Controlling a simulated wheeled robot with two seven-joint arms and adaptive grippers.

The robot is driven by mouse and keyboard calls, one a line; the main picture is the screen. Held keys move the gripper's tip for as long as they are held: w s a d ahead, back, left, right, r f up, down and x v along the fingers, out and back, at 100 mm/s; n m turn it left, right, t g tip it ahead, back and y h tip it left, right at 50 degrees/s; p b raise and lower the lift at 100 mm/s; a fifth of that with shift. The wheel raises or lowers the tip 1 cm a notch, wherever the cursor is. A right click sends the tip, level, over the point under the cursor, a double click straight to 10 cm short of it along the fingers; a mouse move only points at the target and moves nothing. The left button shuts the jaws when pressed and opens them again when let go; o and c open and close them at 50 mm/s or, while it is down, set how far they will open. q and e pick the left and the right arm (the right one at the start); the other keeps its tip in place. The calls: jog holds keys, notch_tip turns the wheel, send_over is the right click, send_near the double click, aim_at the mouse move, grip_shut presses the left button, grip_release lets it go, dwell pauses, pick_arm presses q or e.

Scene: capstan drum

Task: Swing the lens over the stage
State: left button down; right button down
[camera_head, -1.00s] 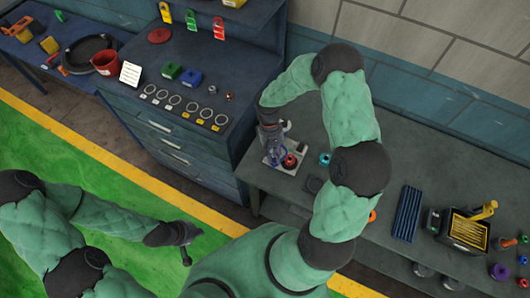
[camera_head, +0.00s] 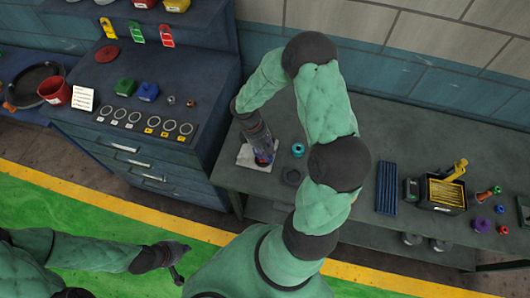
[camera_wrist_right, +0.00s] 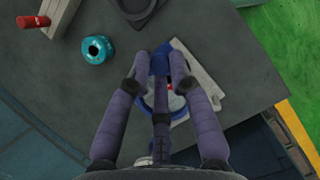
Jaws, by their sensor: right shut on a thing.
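My right gripper (camera_head: 263,157) is at the small stand on the grey bench. In the right wrist view its fingers (camera_wrist_right: 161,70) are shut on a blue part of the lens (camera_wrist_right: 160,58). The lens's round blue rim and clear glass show partly behind the fingers, with a bit of red seen by the glass. The pale base plate (camera_head: 246,156) lies under the gripper; its edge also shows in the wrist view (camera_wrist_right: 207,84). The stage is mostly hidden by my fingers. My left gripper (camera_head: 178,264) hangs over the green floor, away from the bench; its jaw opening is unclear.
A teal ring-shaped part (camera_head: 298,150) and a dark square piece (camera_head: 292,177) lie close to the stand. A blue ribbed tray (camera_head: 387,188) and a box with a yellow handle (camera_head: 443,194) stand further right. The blue cabinet (camera_head: 190,120) rises at left.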

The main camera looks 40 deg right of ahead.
jog(key=shift+w, duration=0.1)
jog(key=c, duration=1.1)
grip_release()
jog(key=shift+d, duration=0.1)
jog(key=shift+c, duration=0.2)
jog(key=v, duration=1.2)
jog(key=shift+f, duration=0.1)
